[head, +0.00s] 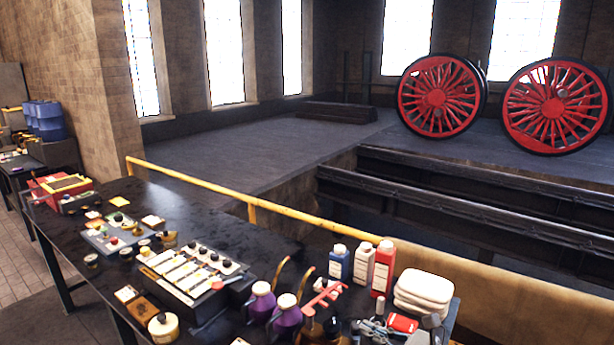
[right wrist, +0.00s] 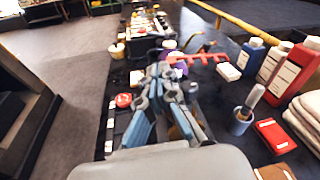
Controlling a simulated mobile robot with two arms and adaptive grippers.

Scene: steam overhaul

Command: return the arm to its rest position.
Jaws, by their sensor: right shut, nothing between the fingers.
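My right gripper (right wrist: 166,76) shows in the right wrist view, grey with blue-grey finger parts. Its fingers are shut with nothing between them. It is above the dark workbench (head: 150,205), near a red tool (right wrist: 196,60) that appears beyond the fingertips. I cannot tell from this view whether the fingers touch anything. In the head view the right gripper is hard to make out among the items at the bottom right. My left gripper is not in view.
Purple-bodied containers (head: 287,315), a blue bottle (head: 339,265), a red bottle (head: 383,270), folded white cloths (head: 424,290) and a red box (right wrist: 274,134) crowd the bench's near end. A cup with a brush (right wrist: 241,122) stands right of the gripper. A yellow rail (head: 200,183) runs behind. Floor (right wrist: 70,80) is clear at left.

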